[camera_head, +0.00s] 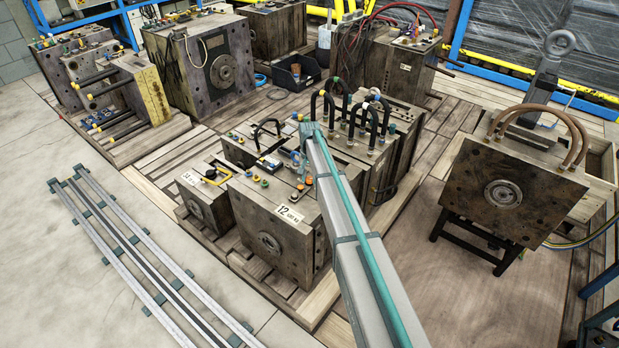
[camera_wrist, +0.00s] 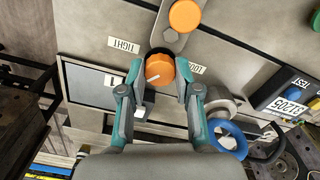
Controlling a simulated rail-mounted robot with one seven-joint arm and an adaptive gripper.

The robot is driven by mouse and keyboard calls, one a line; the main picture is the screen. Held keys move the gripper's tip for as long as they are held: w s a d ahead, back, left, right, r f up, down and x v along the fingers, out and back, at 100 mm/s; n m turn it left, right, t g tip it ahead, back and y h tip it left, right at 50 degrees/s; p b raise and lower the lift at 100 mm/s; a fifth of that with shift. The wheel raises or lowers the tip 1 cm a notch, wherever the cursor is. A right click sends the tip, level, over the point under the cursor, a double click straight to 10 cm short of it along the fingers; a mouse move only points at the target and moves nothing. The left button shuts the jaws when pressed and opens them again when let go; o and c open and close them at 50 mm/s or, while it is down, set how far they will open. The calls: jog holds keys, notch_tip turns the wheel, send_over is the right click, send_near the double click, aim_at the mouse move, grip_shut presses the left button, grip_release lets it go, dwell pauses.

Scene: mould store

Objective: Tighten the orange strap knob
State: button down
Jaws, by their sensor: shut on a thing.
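In the wrist view, my gripper (camera_wrist: 159,72) has its two teal fingers on either side of the round orange strap knob (camera_wrist: 160,66) and is shut on it. A white mark on the knob's face points to the lower left. The knob sits at the lower end of a grey metal strap (camera_wrist: 170,38). A TIGHT label (camera_wrist: 124,45) is at upper left of the knob and a label reading LOOSE (camera_wrist: 197,67), partly covered, is at its right.
A second orange disc (camera_wrist: 185,15) is on the strap's upper part. A blue ring (camera_wrist: 228,138) lies near the right finger. A block marked 12 (camera_head: 275,235) stands beside my arm. A rusty mould (camera_head: 500,192) stands at right. The grey floor at left holds metal rails (camera_head: 140,258).

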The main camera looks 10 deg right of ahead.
aim_at(310, 179)
jog(key=m, duration=0.5)
jog(key=shift+m, duration=2.5)
jog(key=c, duration=0.8)
grip_release()
jog(key=shift+r, duration=0.1)
notch_tip(310, 179, up, 12)
